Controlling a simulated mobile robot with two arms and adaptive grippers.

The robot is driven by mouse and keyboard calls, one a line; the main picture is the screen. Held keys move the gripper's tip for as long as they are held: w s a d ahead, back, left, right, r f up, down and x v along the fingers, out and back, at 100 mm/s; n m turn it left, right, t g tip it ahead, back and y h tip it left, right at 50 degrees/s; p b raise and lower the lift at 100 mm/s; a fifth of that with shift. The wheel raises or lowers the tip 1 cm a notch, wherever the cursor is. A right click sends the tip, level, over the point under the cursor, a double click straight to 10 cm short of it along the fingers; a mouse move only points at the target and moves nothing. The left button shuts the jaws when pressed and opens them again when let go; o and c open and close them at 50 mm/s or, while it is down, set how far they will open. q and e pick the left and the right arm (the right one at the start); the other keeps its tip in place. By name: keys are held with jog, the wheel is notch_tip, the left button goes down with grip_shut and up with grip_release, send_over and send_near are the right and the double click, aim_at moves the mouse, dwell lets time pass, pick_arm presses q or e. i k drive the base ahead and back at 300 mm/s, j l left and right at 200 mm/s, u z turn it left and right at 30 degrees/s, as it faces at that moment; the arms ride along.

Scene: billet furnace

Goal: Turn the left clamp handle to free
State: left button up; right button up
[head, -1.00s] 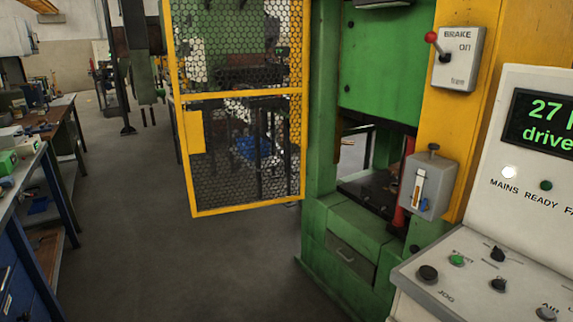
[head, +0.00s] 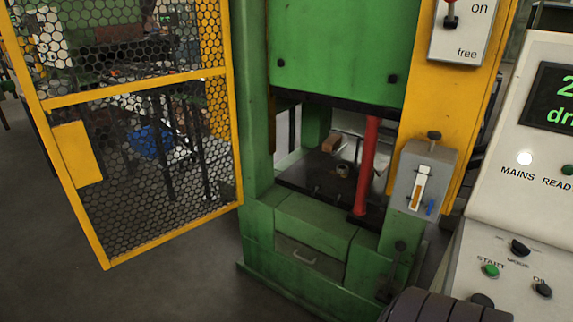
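I cannot identify a left clamp handle for certain in the head view. The green press (head: 345,50) stands in the middle, with its dark bed plate (head: 310,178) in the opening. A small round metal part (head: 342,171) and a brown block (head: 331,142) are on the bed. A short black lever (head: 399,248) with a dark knob shows at the lower right of the press base. A grey switch box (head: 466,38) marked "on" and "free" carries a red-knobbed lever, cut by the top edge.
A yellow-framed mesh guard (head: 150,170) stands open at the left. A red post (head: 367,150) rises at the opening's right side. A grey gauge box (head: 420,180) and a control console (head: 515,200) are at the right. Floor is clear at the lower left.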

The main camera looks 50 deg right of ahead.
aim_at(314, 188)
jog(key=i+z, duration=0.8)
jog(key=i+j+z, duration=0.25)
jog(key=z, duration=0.15)
jog(key=i, duration=0.15)
